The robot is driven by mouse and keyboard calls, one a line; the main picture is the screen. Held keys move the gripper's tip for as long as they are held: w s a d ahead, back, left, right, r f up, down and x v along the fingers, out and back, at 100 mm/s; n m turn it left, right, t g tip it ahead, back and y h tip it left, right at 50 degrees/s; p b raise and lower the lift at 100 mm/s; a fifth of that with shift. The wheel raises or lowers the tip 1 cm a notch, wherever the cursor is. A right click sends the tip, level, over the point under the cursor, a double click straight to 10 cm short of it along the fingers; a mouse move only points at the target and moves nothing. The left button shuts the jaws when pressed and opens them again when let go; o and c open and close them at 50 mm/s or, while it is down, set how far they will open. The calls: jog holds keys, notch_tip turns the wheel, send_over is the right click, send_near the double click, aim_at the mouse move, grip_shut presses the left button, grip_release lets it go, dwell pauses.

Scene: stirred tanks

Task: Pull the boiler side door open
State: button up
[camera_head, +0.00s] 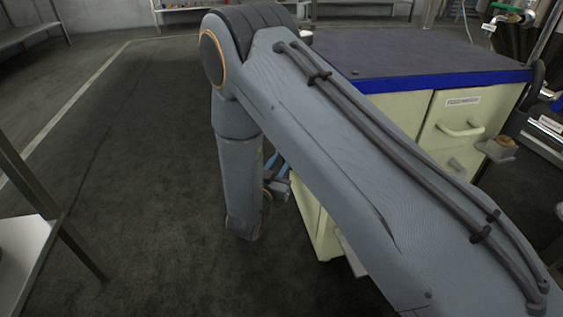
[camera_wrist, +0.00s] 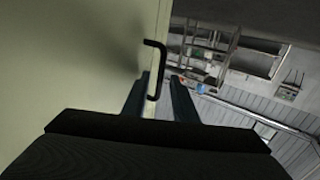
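A pale cream panel (camera_wrist: 75,55), which looks like the side door, fills the left of the wrist view. A black bent bar handle (camera_wrist: 157,68) stands at its right edge. My gripper (camera_wrist: 159,88) is open, with one dark finger on each side of the handle's lower part. I cannot tell whether either finger touches the handle. In the head view my gripper (camera_head: 278,186) is small and partly hidden behind my arm, beside the cream cabinet (camera_head: 316,222). The handle does not show there.
The cabinet has a dark top with a blue edge (camera_head: 447,80) and a drawer with a light handle (camera_head: 460,129). A metal rack (camera_head: 38,212) stands at the left. Shelving (camera_head: 185,8) stands at the back. The floor left of my arm is clear.

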grip_shut()
dwell(1.3)
